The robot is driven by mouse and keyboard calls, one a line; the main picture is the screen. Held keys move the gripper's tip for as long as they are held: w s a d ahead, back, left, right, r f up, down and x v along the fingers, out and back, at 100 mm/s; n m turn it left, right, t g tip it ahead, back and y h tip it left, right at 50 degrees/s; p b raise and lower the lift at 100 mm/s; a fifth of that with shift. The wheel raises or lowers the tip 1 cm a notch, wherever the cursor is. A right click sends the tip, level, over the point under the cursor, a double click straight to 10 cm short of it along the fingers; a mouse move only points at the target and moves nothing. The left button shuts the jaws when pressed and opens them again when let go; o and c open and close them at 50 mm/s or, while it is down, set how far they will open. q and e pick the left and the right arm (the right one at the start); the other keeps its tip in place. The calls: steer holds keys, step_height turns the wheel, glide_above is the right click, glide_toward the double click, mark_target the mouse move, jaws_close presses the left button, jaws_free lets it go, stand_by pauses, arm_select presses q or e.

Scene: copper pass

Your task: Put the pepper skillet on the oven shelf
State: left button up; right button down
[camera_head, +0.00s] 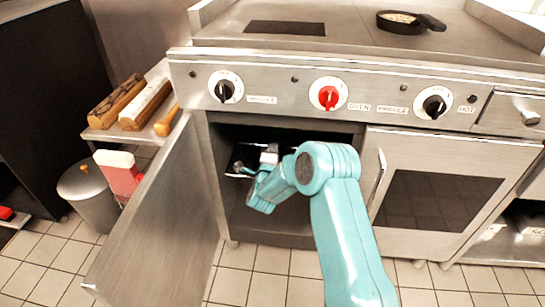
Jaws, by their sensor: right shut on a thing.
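The oven compartment (225,135) stands open and is dark inside. A pale shelf edge (238,176) shows at its left. My right arm reaches into the opening, and my right gripper (248,170) is inside at shelf height, shut. What it holds is dark and mostly hidden by the gripper and the shadow; it seems to be the pepper skillet, but its pan and contents cannot be made out. Another black skillet (408,27) with pale food in it rests on the stove top at the back right. My left gripper is not in view.
The oven door (158,220) hangs open toward the left front. A closed oven door (405,238) is on the right. A side shelf with wooden blocks (117,95) and a bin (83,190) stand at left. The tiled floor in front is clear.

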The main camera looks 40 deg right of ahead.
step_height(320, 180, down, 2)
steer(key=shift+f+b, duration=0.2)
steer(key=shift+b, duration=0.1)
steer(key=shift+r, duration=0.1)
steer(key=c, duration=1)
jaws_free()
steer(key=shift+f, duration=0.2)
